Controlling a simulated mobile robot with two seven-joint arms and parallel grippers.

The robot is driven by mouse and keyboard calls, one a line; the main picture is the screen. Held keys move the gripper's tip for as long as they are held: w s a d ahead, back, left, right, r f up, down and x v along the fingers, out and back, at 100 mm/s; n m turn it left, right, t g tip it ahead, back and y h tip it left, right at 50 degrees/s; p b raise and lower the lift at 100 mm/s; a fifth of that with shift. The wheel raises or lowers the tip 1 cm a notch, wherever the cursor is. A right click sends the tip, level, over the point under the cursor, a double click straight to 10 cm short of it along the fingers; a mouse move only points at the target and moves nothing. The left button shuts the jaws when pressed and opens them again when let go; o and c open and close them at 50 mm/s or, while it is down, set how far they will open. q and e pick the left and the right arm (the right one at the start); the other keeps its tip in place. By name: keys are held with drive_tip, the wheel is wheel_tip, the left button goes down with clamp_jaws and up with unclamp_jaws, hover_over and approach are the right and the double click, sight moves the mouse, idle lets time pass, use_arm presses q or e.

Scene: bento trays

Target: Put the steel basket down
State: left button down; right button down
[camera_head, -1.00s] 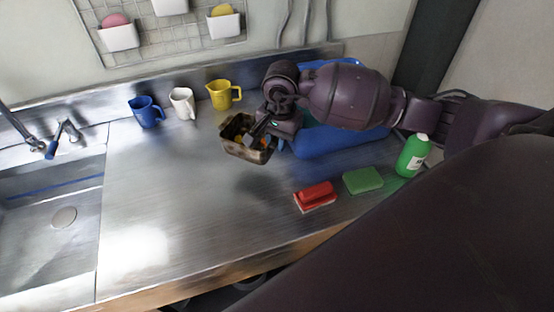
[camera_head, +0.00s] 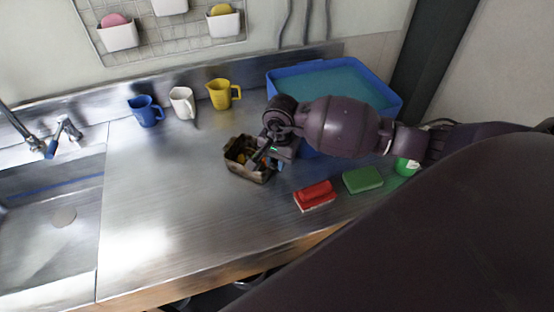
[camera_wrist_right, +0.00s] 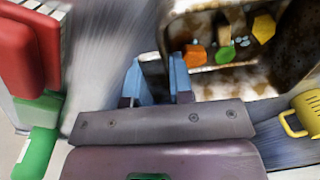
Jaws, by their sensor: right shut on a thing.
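The steel basket (camera_head: 237,167) is a small brown, stained open box in the middle of the counter in the head view. Small orange, green and yellow pieces lie inside it. In the right wrist view the basket (camera_wrist_right: 212,88) fills the upper right. My right gripper (camera_head: 260,158) is at the basket's right side, shut on its wall; its two blue-grey fingers (camera_wrist_right: 162,72) reach the basket's near edge in the wrist view. The basket looks roughly level, at or just above the counter; I cannot tell whether its base touches. My left gripper is not in view.
Blue (camera_head: 146,111), white (camera_head: 182,103) and yellow (camera_head: 222,95) mugs stand behind. A blue tub (camera_head: 385,88) is behind my right arm. A red brush (camera_head: 314,192), green sponge (camera_head: 362,180) and green bottle (camera_head: 405,167) lie right. The steel counter (camera_head: 170,200) is clear to the left.

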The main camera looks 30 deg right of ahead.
drive_tip(key=shift+f, duration=0.2)
drive_tip(key=c, duration=1)
unclamp_jaws()
drive_tip(key=shift+r, duration=0.1)
drive_tip(key=shift+r, duration=0.35)
drive_tip(key=r, duration=1)
drive_tip(key=shift+s+d, duration=0.15)
drive_tip(key=shift+s, duration=0.05)
drive_tip(key=shift+s+r, duration=0.1)
drive_tip(key=shift+r, duration=0.7)
